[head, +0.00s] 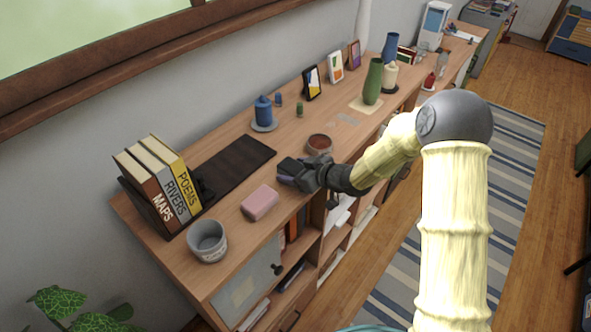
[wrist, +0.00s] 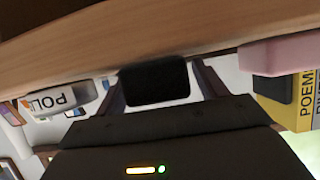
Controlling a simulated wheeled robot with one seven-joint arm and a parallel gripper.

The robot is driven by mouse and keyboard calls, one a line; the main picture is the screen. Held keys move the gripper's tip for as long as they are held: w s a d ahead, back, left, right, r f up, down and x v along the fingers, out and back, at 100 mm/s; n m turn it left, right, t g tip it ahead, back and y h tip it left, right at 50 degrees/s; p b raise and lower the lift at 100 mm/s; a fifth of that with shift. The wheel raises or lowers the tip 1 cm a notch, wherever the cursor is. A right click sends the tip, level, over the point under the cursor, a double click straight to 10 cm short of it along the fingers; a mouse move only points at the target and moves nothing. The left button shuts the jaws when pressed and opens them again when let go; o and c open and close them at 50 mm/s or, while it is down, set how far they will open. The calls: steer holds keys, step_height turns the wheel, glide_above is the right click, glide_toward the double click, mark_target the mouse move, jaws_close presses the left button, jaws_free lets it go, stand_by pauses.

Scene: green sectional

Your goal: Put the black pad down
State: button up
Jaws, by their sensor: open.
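A small black pad (wrist: 155,82) with rounded corners shows in the wrist view between my two fingers, close against the wooden top. My gripper (head: 287,171) is over the front part of the cabinet top, low, to the right of the pink block. Its jaws are open and a finger shows on each side of the pad in the wrist view (wrist: 162,85). In the head view the dark gripper and the pad blend together. I cannot tell whether the pad fully rests on the wood.
The wooden cabinet top (head: 290,142) holds a dark flat mat (head: 238,165), books (head: 160,190), a grey cup (head: 208,241), a pink block (head: 260,203) and a reddish-brown bowl (head: 319,144). A blue jar (head: 263,112) and green vase (head: 373,82) stand farther back.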

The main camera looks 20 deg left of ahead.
steer(key=shift+r, duration=0.2)
steer(key=shift+d, duration=0.25)
steer(key=b+v, duration=0.3)
steer(key=v, duration=0.8)
steer(key=shift+s+d+b, duration=0.2)
steer(key=shift+b, duration=0.1)
